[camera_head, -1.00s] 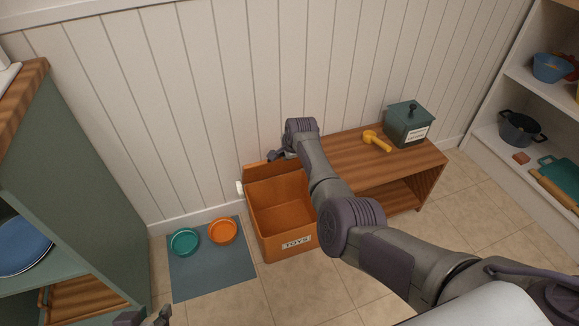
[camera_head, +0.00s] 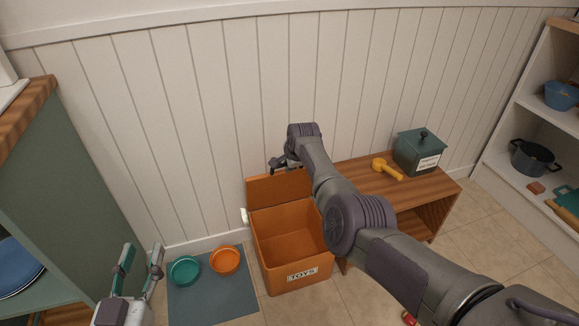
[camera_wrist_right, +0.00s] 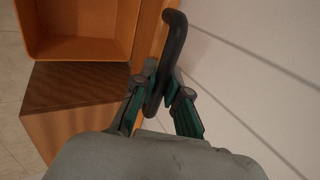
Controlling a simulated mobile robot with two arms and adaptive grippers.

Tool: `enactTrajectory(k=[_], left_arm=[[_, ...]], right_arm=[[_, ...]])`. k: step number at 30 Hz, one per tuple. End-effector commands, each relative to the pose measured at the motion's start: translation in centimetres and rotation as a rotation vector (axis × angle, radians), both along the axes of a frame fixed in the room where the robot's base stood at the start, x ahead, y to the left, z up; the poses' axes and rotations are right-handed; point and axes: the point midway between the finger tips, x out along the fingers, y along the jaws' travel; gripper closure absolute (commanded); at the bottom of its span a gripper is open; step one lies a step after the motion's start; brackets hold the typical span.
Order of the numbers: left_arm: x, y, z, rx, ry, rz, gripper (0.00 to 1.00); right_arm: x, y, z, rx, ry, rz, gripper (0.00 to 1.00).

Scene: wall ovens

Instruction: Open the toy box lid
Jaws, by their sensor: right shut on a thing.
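The orange toy box (camera_head: 290,245), labelled TOYS, stands on the floor against the wall. Its inside shows and looks empty. Its lid (camera_head: 272,188) is raised steeply at the back edge, near the wall. My right gripper (camera_head: 284,163) is at the lid's top edge. In the right wrist view its fingers (camera_wrist_right: 160,95) are shut on the lid's dark curved handle (camera_wrist_right: 172,50); the lid (camera_wrist_right: 147,35) shows edge-on beside it. My left gripper (camera_head: 140,265) is open and empty at the lower left, away from the box.
A wooden bench (camera_head: 350,177) stands right of the box, with a yellow toy (camera_head: 387,169) and a green lidded container (camera_head: 418,152) on it. A blue mat (camera_head: 215,298) with teal (camera_head: 184,270) and orange bowls (camera_head: 225,261) lies left of the box. Shelves stand at both sides.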

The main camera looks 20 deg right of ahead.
Motion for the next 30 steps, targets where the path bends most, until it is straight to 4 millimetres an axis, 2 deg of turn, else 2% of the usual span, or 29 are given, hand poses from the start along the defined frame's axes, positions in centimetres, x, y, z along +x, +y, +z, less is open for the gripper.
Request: enactTrajectory(k=[8,9,13,23,30], left_arm=[[0.0,0.0,0.0,0.000,0.000,0.000,0.60],[0.0,0.0,0.0,0.000,0.000,0.000,0.60],[0.0,0.0,0.0,0.000,0.000,0.000,0.60],[0.0,0.0,-0.1,0.001,0.004,0.000,0.60],[0.0,0.0,-0.1,0.001,0.003,0.000,0.60]], right_arm=[[0.1,-0.1,0.2,0.000,-0.005,-0.001,1.00],[0.1,-0.1,0.2,0.000,-0.005,-0.001,0.81],[0.1,-0.1,0.2,0.000,-0.004,-0.001,0.61],[0.0,0.0,0.1,0.000,-0.002,0.000,0.61],[-0.5,0.0,1.1,-0.001,-0.004,0.000,0.61]])
